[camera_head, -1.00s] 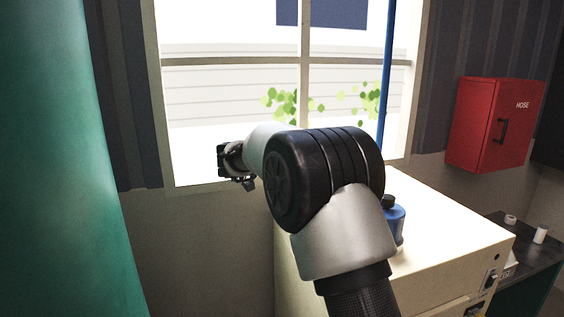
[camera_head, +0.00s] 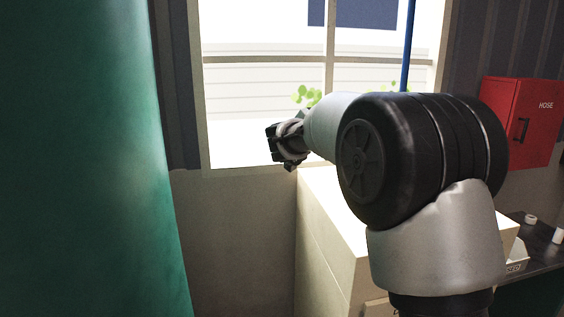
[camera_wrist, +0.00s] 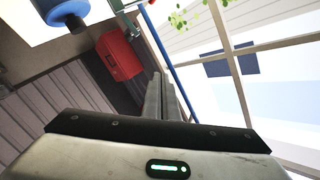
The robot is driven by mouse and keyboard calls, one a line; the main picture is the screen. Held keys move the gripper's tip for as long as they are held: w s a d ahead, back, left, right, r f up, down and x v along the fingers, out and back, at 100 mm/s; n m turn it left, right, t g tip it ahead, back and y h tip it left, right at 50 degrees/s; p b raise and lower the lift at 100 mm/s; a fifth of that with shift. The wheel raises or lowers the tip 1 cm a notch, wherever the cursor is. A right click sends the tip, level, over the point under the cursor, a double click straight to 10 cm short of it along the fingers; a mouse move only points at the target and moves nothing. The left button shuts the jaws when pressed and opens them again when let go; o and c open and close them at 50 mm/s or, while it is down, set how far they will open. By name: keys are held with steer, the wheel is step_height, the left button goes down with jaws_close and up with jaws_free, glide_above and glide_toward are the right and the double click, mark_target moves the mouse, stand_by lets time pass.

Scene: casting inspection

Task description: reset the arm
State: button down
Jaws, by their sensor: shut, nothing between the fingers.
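My gripper (camera_wrist: 168,98) shows in the wrist view with its two fingers close together and nothing between them. In the head view my gripper (camera_head: 281,146) is small and seen from behind, in front of the lower part of the window, above and left of the cream cabinet. My arm is folded across the right middle of the head view and hides much of the cabinet top.
A cream cabinet (camera_head: 325,230) stands below my arm. A green surface (camera_head: 90,160) fills the left side. A red hose box (camera_head: 520,120) hangs on the right wall. A blue container (camera_wrist: 62,10) shows in the wrist view. White items (camera_head: 557,236) lie on a dark bench.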

steer(key=s+a+r+n+t+y, duration=0.3)
steer(key=s+a+r+n+y, duration=0.2)
steer(key=r+n+y, duration=0.15)
steer(key=s+a+f+n+g+y, duration=0.15)
steer(key=s+a+n+y, duration=0.3)
steer(key=s, duration=0.45)
steer(key=s+d+f+n+g, duration=0.1)
steer(key=s+d+f+g, duration=0.1)
steer(key=s+f, duration=0.5)
steer(key=s+d+f+n+g, duration=0.1)
steer(key=s+d+f+g, duration=0.2)
steer(key=s+f, duration=0.4)
steer(key=s+d+f+n+g+h, duration=0.1)
steer(key=s+d+f+g, duration=0.2)
steer(key=s, duration=1.4)
step_height(320, 180, down, 5)
steer(key=shift+s+r+g, duration=0.2)
steer(key=shift+s+g, duration=0.15)
steer(key=shift+g, duration=0.5)
